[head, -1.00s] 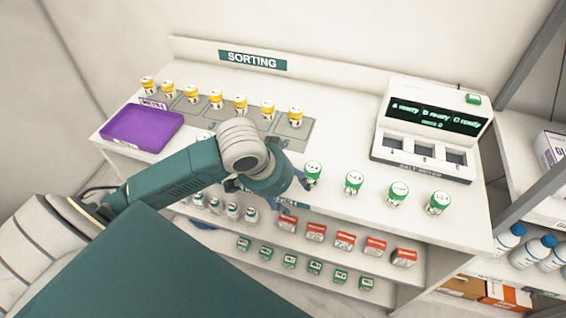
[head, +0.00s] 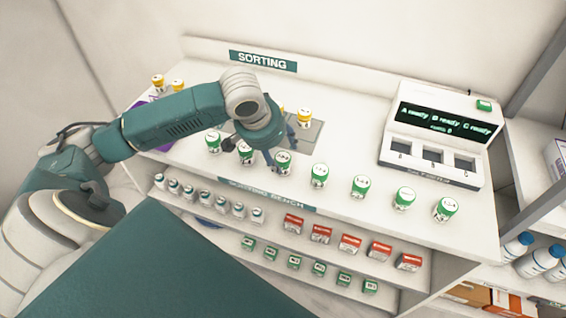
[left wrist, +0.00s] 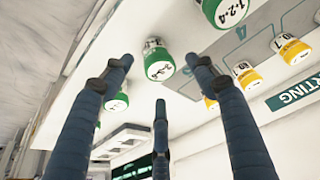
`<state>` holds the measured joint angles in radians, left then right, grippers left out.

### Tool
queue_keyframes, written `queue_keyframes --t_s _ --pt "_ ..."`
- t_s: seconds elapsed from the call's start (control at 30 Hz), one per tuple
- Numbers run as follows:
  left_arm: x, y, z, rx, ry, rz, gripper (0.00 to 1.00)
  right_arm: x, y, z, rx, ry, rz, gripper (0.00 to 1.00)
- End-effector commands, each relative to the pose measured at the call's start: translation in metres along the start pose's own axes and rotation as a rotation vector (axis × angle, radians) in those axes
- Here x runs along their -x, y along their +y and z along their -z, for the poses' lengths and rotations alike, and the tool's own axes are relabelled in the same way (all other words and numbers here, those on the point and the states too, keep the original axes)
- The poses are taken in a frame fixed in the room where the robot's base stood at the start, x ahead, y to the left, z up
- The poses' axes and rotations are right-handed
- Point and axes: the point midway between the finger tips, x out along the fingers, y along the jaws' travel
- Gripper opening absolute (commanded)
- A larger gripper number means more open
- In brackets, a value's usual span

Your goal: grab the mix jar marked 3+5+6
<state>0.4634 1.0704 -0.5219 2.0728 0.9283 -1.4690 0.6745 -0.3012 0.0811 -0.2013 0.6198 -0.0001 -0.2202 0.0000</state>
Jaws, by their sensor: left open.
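Mix jars with green lids stand in a row along the bench's front edge. My left gripper (head: 275,153) is open beside one green-lidded jar (head: 282,163), partly over the row. In the left wrist view, the fingers (left wrist: 160,75) spread around a green-lidded jar (left wrist: 158,64), with nothing visibly gripped. Its lid mark is small and tilted; I cannot read it surely as 3+5+6. A neighbouring jar (left wrist: 224,10) reads 1-2-4. Further right in the head view stand other green jars, such as one (head: 320,175) and one (head: 361,187). My right gripper is not in view.
Yellow-lidded jars (head: 304,119) stand behind on grey pads, partly hidden by my arm. A mixing machine (head: 435,140) stands at the back right. A purple tray (head: 139,118) is mostly covered by my arm. Shelves below hold small bottles and boxes (head: 350,244).

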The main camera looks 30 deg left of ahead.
Motion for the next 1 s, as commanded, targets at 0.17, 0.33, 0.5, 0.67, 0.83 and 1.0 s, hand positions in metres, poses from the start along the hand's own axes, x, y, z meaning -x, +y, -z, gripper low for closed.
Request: queue_keyframes --t_s 0.17,0.33,0.5,0.67,0.83,1.0 --pt "-0.024 0.001 0.0 0.001 -0.004 -0.001 0.58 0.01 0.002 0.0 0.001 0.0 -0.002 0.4" --pt "-0.045 0.001 0.0 0.0 -0.001 -0.001 0.58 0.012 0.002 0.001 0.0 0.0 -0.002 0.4" --pt "-0.049 0.001 0.0 -0.002 0.001 0.0 0.58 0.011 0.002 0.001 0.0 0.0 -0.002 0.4" --pt "-0.049 0.001 0.0 -0.002 0.001 0.0 0.46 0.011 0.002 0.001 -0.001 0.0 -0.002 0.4" --pt "-0.049 0.001 0.0 -0.002 0.001 0.0 0.13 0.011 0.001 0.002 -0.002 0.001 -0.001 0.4" --pt "-0.049 0.001 0.0 -0.002 0.001 0.0 0.12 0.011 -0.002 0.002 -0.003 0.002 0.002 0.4"
